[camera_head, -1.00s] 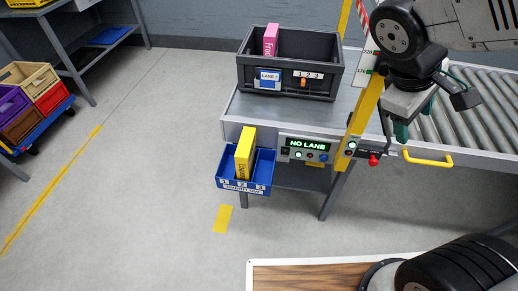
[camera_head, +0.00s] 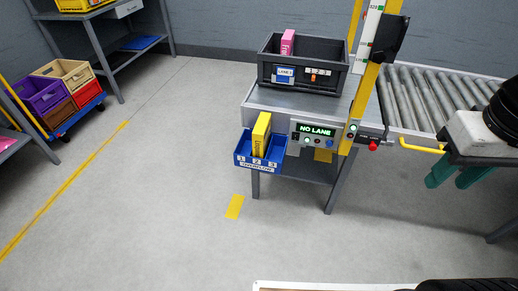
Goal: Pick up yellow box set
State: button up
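The yellow box (camera_head: 261,134) stands upright in the blue overflow bin (camera_head: 243,160), which hangs on the front left of the conveyor table. The bin's front carries the numbers 1, 2, 3, and the box stands around the middle; its lower part is hidden by the bin. My gripper (camera_head: 456,180) is at the right of the view, in front of the roller conveyor and well right of the box. Its two green fingers are apart with nothing visible between them.
A dark grey tote (camera_head: 335,77) holding a pink box (camera_head: 287,42) sits on the table (camera_head: 260,96). A yellow post (camera_head: 360,105) and a yellow handle (camera_head: 422,148) lie between my gripper and the bin. The floor ahead of the bin is clear.

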aim_at(261, 133)
jog(key=u, duration=0.45)
jog(key=i, duration=1.6)
jog(key=u, duration=0.6)
jog(key=k, duration=1.1)
jog(key=z, duration=0.35)
jog(key=i, duration=0.6)
jog(key=z, duration=0.4)
